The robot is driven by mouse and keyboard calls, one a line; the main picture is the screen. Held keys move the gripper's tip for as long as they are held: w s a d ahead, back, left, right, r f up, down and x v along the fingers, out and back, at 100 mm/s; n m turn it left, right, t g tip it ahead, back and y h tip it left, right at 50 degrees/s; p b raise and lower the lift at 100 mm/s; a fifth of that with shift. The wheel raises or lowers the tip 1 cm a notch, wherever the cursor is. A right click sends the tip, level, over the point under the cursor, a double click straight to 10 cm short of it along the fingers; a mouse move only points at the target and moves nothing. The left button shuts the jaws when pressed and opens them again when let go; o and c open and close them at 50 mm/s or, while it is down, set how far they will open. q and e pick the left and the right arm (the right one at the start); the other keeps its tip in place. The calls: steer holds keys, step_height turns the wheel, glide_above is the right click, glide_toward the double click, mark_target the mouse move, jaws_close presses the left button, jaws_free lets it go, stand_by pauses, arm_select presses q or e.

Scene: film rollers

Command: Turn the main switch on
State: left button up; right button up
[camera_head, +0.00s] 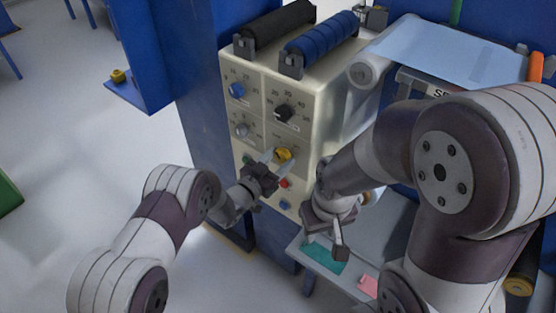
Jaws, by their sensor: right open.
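The cream control panel (262,122) stands in the middle of the head view with several knobs on its face. My right gripper (327,244) is open and empty, pointing down to the right of the panel's lower part.
Blue knobs (237,90), a black knob (285,112), and a red button (284,183) are near on the panel. A black roller (275,28) and a blue roller (322,37) lie on top. A shelf with a teal sheet (325,257) is below my right gripper.

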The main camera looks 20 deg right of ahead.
arm_select(q)
steer(key=c, duration=0.4)
steer(key=m+b, duration=0.3)
steer(key=shift+f, duration=0.25)
steer(key=shift+o, duration=0.2)
steer(key=m+b, duration=0.7)
steer(key=m, duration=0.1)
steer(key=shift+f+b, duration=0.1)
steer(key=shift+b, duration=0.2)
steer(key=shift+r+m+b, duration=0.2)
steer(key=shift+m+b, duration=1.2)
steer(key=shift+m, duration=0.1)
steer(key=o, duration=1)
steer(key=shift+r, duration=0.1)
